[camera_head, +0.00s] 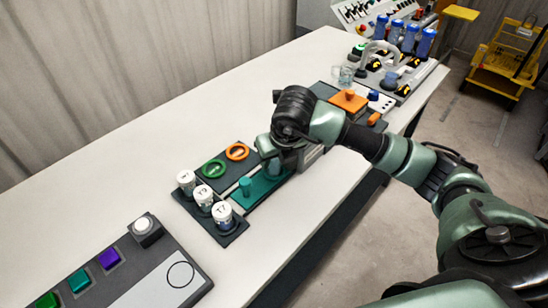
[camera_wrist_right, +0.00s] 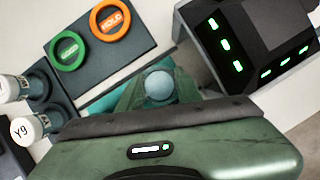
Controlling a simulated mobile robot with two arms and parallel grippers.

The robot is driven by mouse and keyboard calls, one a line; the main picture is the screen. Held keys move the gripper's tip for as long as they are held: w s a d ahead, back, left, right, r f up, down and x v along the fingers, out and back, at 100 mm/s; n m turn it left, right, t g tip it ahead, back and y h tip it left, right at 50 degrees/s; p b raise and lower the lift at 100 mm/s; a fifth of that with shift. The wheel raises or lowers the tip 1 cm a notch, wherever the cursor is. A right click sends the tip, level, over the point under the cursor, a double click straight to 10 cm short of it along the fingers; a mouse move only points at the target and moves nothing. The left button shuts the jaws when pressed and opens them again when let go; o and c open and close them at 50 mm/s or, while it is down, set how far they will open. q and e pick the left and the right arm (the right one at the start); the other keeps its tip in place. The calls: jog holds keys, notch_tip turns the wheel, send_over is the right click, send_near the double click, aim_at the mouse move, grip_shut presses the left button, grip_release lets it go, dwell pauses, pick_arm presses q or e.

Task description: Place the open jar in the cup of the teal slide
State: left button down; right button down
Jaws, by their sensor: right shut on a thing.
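The teal slide (camera_head: 262,187) lies in a dark block on the white table, with an upright teal peg (camera_head: 245,186) at its near end. Its edge also shows in the right wrist view (camera_wrist_right: 100,103). My right gripper (camera_head: 276,163) is over the far end of the slide, shut on the open jar. The jar shows as a round grey-blue shape (camera_wrist_right: 158,87) between the fingers in the right wrist view. The cup is hidden by the gripper and jar; I cannot tell whether the jar touches it. My left gripper is not in view.
A dark rack (camera_head: 233,231) holds white-capped jars left of the slide. A plate with green (camera_head: 214,168) and orange (camera_head: 238,152) rings lies behind. A dark box with green lights (camera_wrist_right: 245,40) stands close to the gripper. A button panel (camera_head: 150,275) lies at lower left.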

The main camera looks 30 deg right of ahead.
jog(key=shift+f, duration=0.1)
jog(key=shift+f, duration=0.1)
jog(key=c, duration=1)
grip_release()
jog(key=shift+o, duration=0.2)
jog(key=b+v, duration=0.1)
jog(key=v, duration=1.1)
